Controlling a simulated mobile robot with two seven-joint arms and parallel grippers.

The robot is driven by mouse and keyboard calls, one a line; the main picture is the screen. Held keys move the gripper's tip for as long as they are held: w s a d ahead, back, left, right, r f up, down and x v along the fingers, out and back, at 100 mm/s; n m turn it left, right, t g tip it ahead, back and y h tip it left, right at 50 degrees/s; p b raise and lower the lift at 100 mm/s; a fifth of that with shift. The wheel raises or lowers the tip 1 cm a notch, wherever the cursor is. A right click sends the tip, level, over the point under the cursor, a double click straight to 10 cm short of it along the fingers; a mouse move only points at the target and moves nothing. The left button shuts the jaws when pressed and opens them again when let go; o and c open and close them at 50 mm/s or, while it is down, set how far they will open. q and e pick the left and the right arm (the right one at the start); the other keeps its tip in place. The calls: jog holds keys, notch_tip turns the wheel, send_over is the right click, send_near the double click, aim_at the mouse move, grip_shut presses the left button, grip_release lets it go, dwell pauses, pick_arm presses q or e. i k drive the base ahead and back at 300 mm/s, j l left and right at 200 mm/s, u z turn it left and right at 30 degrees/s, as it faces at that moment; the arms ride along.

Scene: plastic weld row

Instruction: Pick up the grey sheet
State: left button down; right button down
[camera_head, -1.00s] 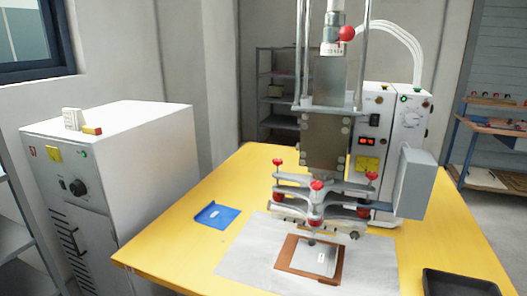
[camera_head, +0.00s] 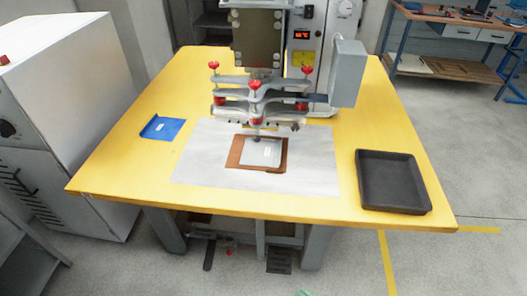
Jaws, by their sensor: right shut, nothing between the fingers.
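The grey sheet (camera_head: 262,151), small with a white label, lies in a brown frame (camera_head: 234,154) under the press head (camera_head: 257,101). Its far edge is partly hidden by the press parts. Only a small green tip at the bottom edge shows of what appears to be my right gripper (camera_head: 304,293); it is shut and empty, well below and in front of the table, far from the sheet. My left gripper is not in view.
The brown frame rests on a large pale plate (camera_head: 200,160) on the yellow table (camera_head: 120,170). A blue sheet (camera_head: 163,128) lies at left, and an empty black tray (camera_head: 390,182) at right. A white cabinet (camera_head: 70,80) stands left. Pedals show under the table.

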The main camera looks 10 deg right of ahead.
aim_at(268, 153)
jog(key=i+j+z, duration=0.1)
jog(key=i+j, duration=0.25)
jog(key=i+j+z, duration=0.1)
jog(key=i+j, duration=0.2)
jog(key=j, duration=0.3)
